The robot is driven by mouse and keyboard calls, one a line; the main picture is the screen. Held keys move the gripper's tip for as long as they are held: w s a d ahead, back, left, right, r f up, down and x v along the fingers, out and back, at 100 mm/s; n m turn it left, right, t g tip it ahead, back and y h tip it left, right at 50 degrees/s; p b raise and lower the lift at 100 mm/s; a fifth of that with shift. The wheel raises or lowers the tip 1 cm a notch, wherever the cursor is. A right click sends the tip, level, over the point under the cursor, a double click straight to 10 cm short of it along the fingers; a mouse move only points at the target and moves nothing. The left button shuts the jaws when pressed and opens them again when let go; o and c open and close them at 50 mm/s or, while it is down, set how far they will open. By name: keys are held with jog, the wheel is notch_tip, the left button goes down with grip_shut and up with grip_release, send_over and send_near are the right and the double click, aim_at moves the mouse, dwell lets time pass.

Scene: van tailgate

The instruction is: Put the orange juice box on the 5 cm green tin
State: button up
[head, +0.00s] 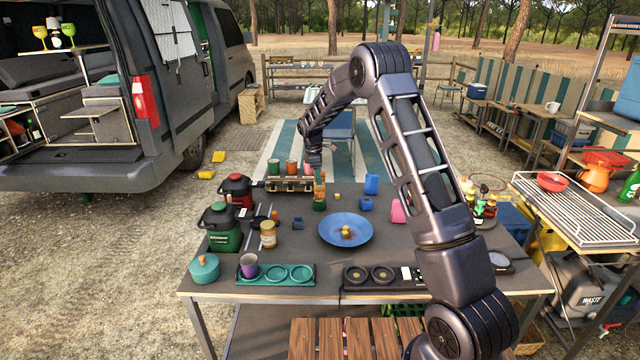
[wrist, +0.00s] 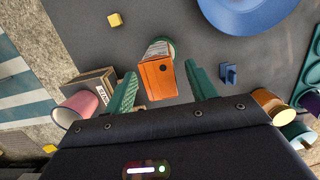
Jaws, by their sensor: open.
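The orange juice box (wrist: 160,80) is upright in the wrist view, its orange top toward the camera and a pale side showing. In the head view the orange box (head: 319,187) appears to stand on a small green tin (head: 319,205). In the wrist view a round green rim (wrist: 170,43) shows just behind the box, and the contact below is hidden. My gripper (wrist: 160,73) is open, with one green finger on each side of the box and gaps showing. In the head view my gripper (head: 314,160) is above the box.
A blue plate (head: 345,219) lies near the box. A yellow cube (wrist: 115,20) and a blue block (wrist: 229,74) lie nearby. Red (head: 236,188) and green (head: 221,229) containers stand left.

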jog(key=r, duration=0.5)
jog(key=a+r, duration=0.1)
jog(key=r, duration=0.1)
jog(key=shift+r, duration=0.25)
jog(key=shift+d+r, duration=0.1)
jog(key=shift+r, duration=0.1)
jog(key=s+d+r+m+t+y, duration=0.15)
jog(key=s+d+r+m, duration=0.75)
jog(key=s+d+r, duration=1.1)
jog(key=s+d+f+m+t, duration=0.1)
jog(key=s+d+m, duration=0.2)
jog(key=s, duration=0.6)
jog(key=s+d+f+m+t, duration=0.1)
jog(key=s+d+m, duration=0.2)
jog(key=s, duration=0.7)
jog(key=s+d+f+m+t, duration=0.1)
jog(key=s+d+f+m, duration=0.1)
jog(key=s, duration=0.8)
jog(key=shift+d+m, duration=0.5)
jog(key=shift+d, duration=0.6)
